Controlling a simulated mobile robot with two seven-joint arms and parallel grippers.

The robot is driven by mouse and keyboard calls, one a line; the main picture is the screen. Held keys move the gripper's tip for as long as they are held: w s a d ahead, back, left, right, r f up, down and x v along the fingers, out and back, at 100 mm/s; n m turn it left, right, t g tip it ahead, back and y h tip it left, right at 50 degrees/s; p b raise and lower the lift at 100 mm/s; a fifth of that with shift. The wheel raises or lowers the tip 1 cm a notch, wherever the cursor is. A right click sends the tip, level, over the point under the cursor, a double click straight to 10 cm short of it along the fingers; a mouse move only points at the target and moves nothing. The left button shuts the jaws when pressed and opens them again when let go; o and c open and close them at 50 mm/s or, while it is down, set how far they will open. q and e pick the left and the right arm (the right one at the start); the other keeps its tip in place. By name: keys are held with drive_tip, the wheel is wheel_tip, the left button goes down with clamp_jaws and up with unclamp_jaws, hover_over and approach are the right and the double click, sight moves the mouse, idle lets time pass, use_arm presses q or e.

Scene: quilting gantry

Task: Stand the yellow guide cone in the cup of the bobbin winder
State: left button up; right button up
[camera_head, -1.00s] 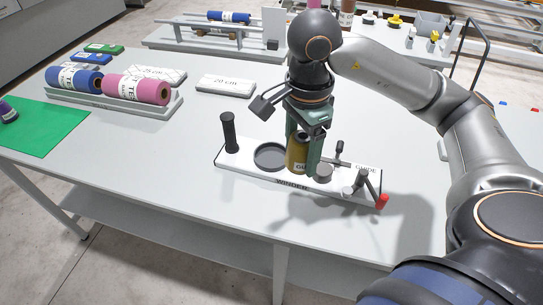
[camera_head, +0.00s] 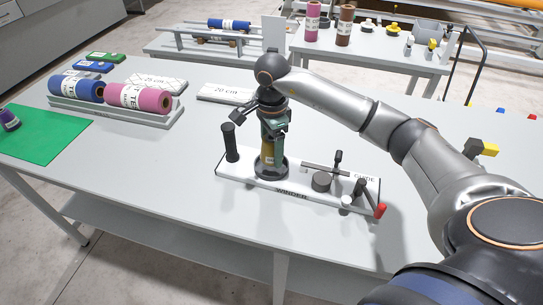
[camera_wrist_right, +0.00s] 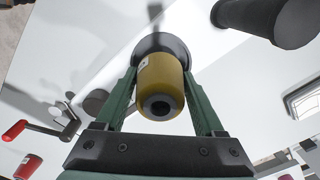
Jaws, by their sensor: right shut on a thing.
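The yellow guide cone (camera_head: 268,157) is upright between the green fingers of my right gripper (camera_head: 272,142), which is shut on it. In the head view its lower end is within the rim of the dark round cup (camera_head: 285,171) on the winder (camera_head: 300,192). In the right wrist view the cone (camera_wrist_right: 162,85) points down at the cup (camera_wrist_right: 178,47), and its far end overlaps it. The cup floor is hidden, so I cannot tell whether the cone rests on it. My left gripper is not in view.
A black post (camera_head: 230,142) stands close to the left of the cup. A dark knob (camera_head: 321,182), small levers and a red-tipped handle (camera_head: 380,210) are on the right. Pink (camera_head: 138,97) and blue (camera_head: 76,87) rolls lie in a tray at left. The table front is clear.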

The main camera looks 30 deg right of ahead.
sight(272, 158)
drive_tip(key=shift+w+f+p, duration=0.1)
drive_tip(key=shift+f+p, duration=0.3)
drive_tip(key=shift+f, duration=1.25)
drive_tip(key=shift+f, duration=0.2)
drive_tip(key=o, duration=1.4)
drive_tip(key=shift+o, duration=0.2)
drive_tip(key=shift+r, duration=0.15)
wheel_tip(272, 158, up, 12)
drive_tip(key=shift+r+b, duration=0.1)
drive_tip(key=shift+b, duration=0.55)
